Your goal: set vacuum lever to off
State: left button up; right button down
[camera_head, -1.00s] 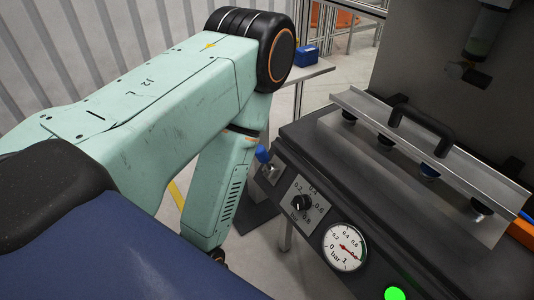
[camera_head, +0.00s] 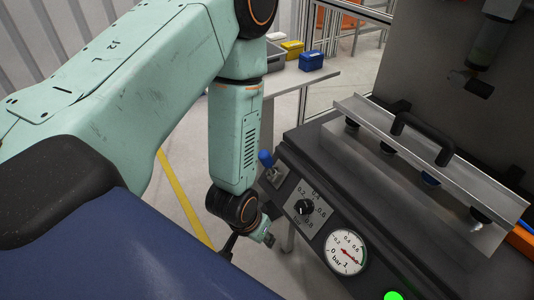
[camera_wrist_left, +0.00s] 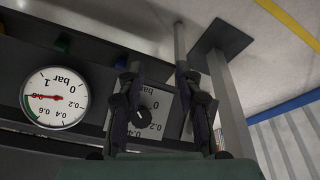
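The vacuum lever with its blue handle (camera_head: 266,159) sits on the upper left corner of the drive unit's sloped front panel, and its handle leans up and to the left in the head view. I cannot make it out clearly in the wrist view. My left gripper (camera_head: 248,246) hangs below and left of the lever, in front of the panel and apart from it. In the left wrist view its two dark fingers (camera_wrist_left: 160,105) stand apart with nothing held between them. My right gripper is not in view.
The pressure knob (camera_head: 304,207) and round gauge (camera_head: 346,252) lie right of the lever; both show upside down in the wrist view. A green light (camera_head: 394,296) is below. A handled metal plate (camera_head: 430,165) rests on the unit. Behind stands a table (camera_head: 290,80) with bins.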

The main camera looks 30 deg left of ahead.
pick_arm(q)
jog(key=o, duration=0.3)
jog(key=w+a+r+m+t, duration=0.1)
jog(key=w+r, duration=0.4)
jog(key=w, duration=0.6)
jog(key=shift+a+m+p, duration=0.2)
jog(key=shift+m+p, duration=0.2)
jog(key=shift+p, duration=0.05)
notch_tip(320, 180, up, 9)
jog(key=m+g+y, duration=0.1)
jog(key=m+g, duration=0.2)
jog(key=m, duration=0.3)
send_over(267, 152)
jog(key=shift+w+d+p, duration=0.15)
jog(key=shift+w+p, duration=0.1)
jog(key=shift+p, duration=0.2)
jog(key=shift+s+f+m+g+y, duration=0.15)
jog(key=shift+s+m+g+y, duration=0.15)
jog(key=shift+f, duration=0.25)
jog(key=f, duration=0.4)
jog(key=f+b, duration=0.1)
jog(key=f, duration=0.2)
jog(key=shift+w+a+f, duration=0.1)
jog(key=shift+w+a, duration=0.1)
jog(key=shift+a, duration=0.15)
jog(key=shift+c, duration=0.3)
